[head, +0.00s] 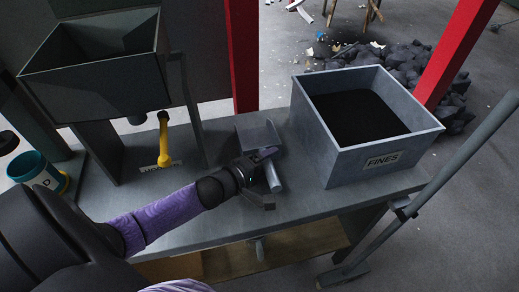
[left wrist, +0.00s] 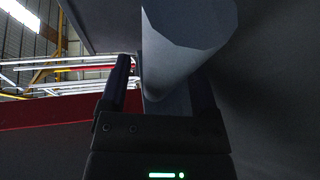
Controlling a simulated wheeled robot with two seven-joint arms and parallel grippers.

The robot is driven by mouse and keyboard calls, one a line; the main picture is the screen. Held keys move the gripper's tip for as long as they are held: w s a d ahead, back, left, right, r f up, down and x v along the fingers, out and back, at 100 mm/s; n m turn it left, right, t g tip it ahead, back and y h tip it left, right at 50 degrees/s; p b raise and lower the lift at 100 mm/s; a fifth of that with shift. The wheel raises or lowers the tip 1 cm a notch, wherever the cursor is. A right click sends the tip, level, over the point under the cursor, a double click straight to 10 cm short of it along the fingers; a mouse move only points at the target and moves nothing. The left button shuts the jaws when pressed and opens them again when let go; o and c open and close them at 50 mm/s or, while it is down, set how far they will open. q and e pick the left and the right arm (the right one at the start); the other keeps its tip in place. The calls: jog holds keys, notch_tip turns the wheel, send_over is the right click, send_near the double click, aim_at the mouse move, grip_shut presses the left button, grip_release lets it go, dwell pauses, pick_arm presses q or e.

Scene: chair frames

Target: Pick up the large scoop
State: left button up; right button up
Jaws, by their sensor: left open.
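The large scoop (head: 258,134) is grey metal and lies on the grey bench, left of the bin marked FINES. Its grey handle (head: 273,178) points toward the front of the bench. My left gripper (head: 267,180) is open at the handle, one finger on the far side and one on the near side in the head view. In the left wrist view the grey handle (left wrist: 188,40) looms close, in front of and between the two open fingers (left wrist: 160,90). I cannot tell whether the fingers touch it. My right gripper is not in view.
The bin (head: 345,160) holds dark fines. A grey hopper (head: 95,75) with a yellow handle (head: 163,140) below it stands at left, near a teal cup (head: 35,172). A grey pole (head: 430,185) slants at right. Red posts (head: 242,55) rise behind.

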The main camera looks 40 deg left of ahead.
pick_arm(q)
jog(key=shift+r, duration=0.1)
jog(key=shift+c, duration=0.4)
jog(key=c, duration=1)
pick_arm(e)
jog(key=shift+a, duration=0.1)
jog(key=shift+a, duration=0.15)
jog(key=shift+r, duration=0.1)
